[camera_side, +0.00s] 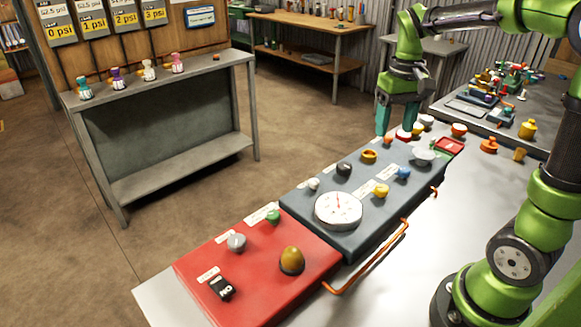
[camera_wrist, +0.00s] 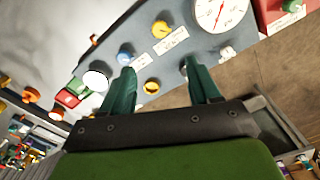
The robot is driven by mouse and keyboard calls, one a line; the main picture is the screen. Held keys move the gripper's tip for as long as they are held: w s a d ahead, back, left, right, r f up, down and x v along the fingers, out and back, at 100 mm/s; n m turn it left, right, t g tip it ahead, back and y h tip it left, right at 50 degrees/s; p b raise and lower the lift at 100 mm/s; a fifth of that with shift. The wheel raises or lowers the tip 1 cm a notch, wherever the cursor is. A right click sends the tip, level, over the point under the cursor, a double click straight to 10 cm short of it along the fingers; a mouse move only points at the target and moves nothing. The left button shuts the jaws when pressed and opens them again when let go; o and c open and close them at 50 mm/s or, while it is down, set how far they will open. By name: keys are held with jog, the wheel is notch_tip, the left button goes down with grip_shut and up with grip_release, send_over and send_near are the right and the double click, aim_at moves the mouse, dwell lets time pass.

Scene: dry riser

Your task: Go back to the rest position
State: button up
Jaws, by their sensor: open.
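My gripper (camera_side: 397,117) hangs at the far end of the grey-blue control panel (camera_side: 303,198), fingers pointing down. It also shows in the wrist view (camera_wrist: 160,82), where its two green fingers are apart with nothing between them. In the side view the fingertips are near a red and a white knob at the panel's far end. I cannot tell whether they touch anything.
A red panel (camera_side: 225,250) with knobs and a lamp adjoins the grey-blue panel, which carries a white dial gauge (camera_side: 338,209). An orange rail (camera_side: 372,255) runs along the near edge. A cluttered side table (camera_side: 480,121) stands at right. Open floor lies left of the panels.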

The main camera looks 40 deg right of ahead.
jog(key=shift+w+r, duration=0.1)
jog(key=shift+r, duration=0.05)
jog(key=s+a+t+y, duration=0.1)
jog(key=s+a+t, duration=0.2)
jog(key=a, duration=0.4)
jog(key=s+a+r+n+t+y, duration=0.1)
jog(key=s+a+t, duration=0.3)
jog(key=a, duration=0.4)
jog(key=shift+s+a, duration=0.2)
jog(key=shift+s, duration=0.2)
jog(key=shift+c, duration=0.3)
